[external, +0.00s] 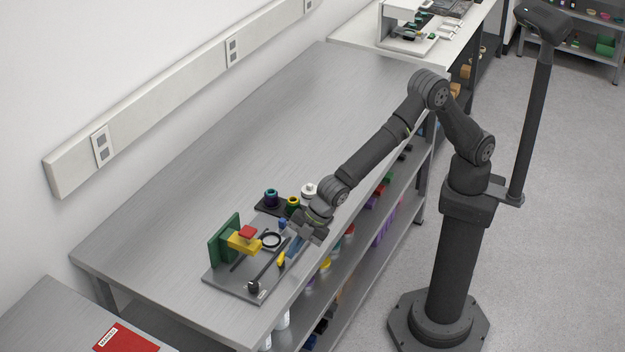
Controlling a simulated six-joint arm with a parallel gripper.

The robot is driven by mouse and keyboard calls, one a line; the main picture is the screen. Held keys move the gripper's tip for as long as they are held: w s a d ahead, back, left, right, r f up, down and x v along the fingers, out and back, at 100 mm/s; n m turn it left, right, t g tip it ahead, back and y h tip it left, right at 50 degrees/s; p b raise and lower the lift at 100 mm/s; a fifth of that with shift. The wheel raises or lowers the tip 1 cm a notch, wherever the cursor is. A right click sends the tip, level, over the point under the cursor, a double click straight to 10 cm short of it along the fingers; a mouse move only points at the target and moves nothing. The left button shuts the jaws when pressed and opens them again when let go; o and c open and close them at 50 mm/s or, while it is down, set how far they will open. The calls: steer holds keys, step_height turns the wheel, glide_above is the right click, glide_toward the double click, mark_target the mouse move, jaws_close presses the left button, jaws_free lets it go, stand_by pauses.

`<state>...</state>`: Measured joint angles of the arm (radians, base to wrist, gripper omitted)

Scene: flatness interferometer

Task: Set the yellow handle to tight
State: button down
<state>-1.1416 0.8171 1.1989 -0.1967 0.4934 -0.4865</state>
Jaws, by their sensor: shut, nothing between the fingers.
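The interferometer fixture stands on a grey base plate (226,281) near the front corner of the metal bench. A small yellow handle (281,260) shows on the plate's right side, just below and left of my gripper; its setting is too small to read. My gripper (297,242) is shut and empty, low over the right edge of the fixture. Whether it touches the handle cannot be told. A green upright block (224,240) carries a yellow block (245,243) with a red piece (247,231) on top. A dark ring (271,240) stands beside them.
A dark rod with a round knob (253,287) rises at the plate's front. Behind the fixture, a dark tray holds a teal-purple part (271,197), a green-yellow part (292,204) and a white part (309,190). The bench (270,120) is bare farther back.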

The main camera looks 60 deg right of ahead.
mark_target(282, 253)
steer(key=n+g, duration=0.1)
steer(key=w+n+g+y, duration=0.1)
steer(key=n, duration=0.1)
steer(key=shift+w+d+n, duration=0.15)
steer(key=shift+d+n, duration=0.15)
steer(key=n+g, duration=0.1)
steer(key=w+n+g, duration=0.1)
steer(key=n, duration=0.1)
steer(key=shift+d, duration=0.1)
steer(key=n+g, duration=0.1)
steer(key=n, duration=0.1)
steer(key=w+n+g, duration=0.1)
steer(key=n, duration=0.1)
steer(key=w+n+g, duration=0.1)
steer(key=n, duration=0.1)
steer(key=shift+a+g+h, duration=0.2)
steer(key=shift+g+h, duration=0.2)
steer(key=shift+w+a+n, duration=0.1)
steer(key=shift+n, duration=0.4)
steer(key=shift+w+a, duration=0.1)
steer(key=shift+w, duration=0.05)
steer(key=d, duration=0.4)
steer(key=shift+d, duration=0.1)
steer(key=v, duration=1)
steer(key=shift+w+a, duration=0.3)
